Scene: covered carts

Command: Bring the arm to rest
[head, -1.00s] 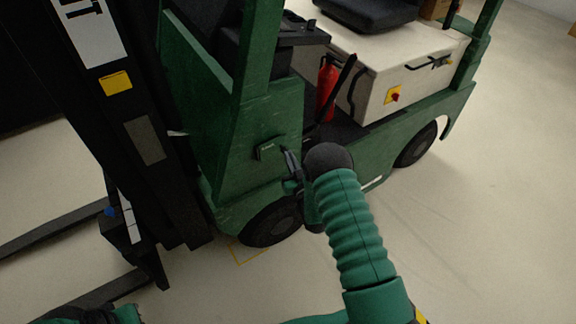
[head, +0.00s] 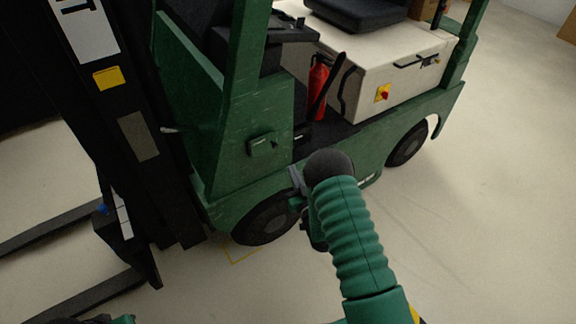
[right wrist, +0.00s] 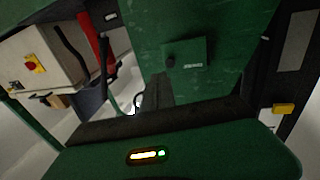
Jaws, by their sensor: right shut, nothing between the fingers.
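My right arm comes in from the bottom right of the head view. Its right gripper (head: 298,180) is small and partly hidden behind the dark wrist joint, in front of the forklift's front wheel and low side. In the right wrist view its dark fingers (right wrist: 163,90) are together and empty, with the green gripper body and its lit strip below. The green forklift (head: 225,150) has a small green box (head: 264,143) on its side panel. The box also shows in the right wrist view (right wrist: 190,54), with a dark knob. The gripper looks apart from it.
A red fire extinguisher (head: 318,88) and a white battery housing (head: 385,70) with a red switch are on the forklift. Its black mast (head: 120,130) and forks (head: 85,300) are at left. Floor (head: 480,200) at right is clear. A bit of my left arm shows bottom left.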

